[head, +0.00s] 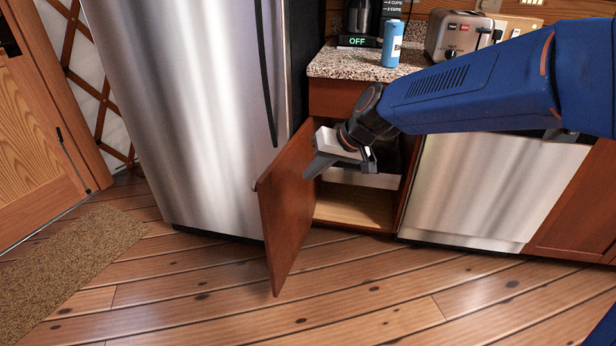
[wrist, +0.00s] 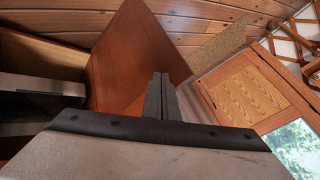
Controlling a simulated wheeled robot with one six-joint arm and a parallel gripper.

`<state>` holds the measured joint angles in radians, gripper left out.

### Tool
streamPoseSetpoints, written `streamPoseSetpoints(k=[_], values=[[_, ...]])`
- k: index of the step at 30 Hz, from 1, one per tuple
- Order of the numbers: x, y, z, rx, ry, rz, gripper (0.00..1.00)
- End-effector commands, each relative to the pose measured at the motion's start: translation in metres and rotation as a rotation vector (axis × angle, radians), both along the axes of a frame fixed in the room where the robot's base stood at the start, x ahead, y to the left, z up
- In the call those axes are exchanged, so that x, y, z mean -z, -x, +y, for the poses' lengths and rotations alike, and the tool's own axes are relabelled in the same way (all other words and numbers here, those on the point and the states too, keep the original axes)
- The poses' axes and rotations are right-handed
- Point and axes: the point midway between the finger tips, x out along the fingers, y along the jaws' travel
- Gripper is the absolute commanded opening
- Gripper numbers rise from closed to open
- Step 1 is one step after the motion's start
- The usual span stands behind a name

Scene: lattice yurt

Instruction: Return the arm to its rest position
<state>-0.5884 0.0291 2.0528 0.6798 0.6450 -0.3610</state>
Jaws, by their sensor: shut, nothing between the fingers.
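My blue arm (head: 480,82) reaches in from the right in the head view, stretched out over the counter front. My gripper (head: 318,168) is at the open lower cabinet, close to the inner face of its door (head: 287,215). In the wrist view my gripper (wrist: 160,88) has its fingers together with nothing between them. The cabinet door also shows there behind the fingers (wrist: 135,58). I cannot tell whether the fingertips touch the door.
The cabinet's pale floor (head: 352,207) looks bare where visible. A steel fridge (head: 185,110) stands left, a dishwasher (head: 490,190) right. A blue can (head: 392,44) and a toaster (head: 462,35) stand on the granite counter (head: 340,66). The plank floor (head: 370,300) in front is clear.

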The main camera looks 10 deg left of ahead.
Motion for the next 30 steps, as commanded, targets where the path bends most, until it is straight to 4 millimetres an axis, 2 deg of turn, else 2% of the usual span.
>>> streamPoseSetpoints(k=[7,11,20,24,30], values=[[-0.013,0.007,-0.012,0.005,0.003,-0.002,0.00],[-0.021,0.012,-0.042,0.027,0.020,-0.012,0.00],[-0.038,0.050,-0.162,0.134,0.107,-0.037,0.00],[-0.039,0.075,-0.214,0.190,0.155,-0.047,0.00],[-0.034,0.117,-0.283,0.282,0.228,-0.057,0.00]])
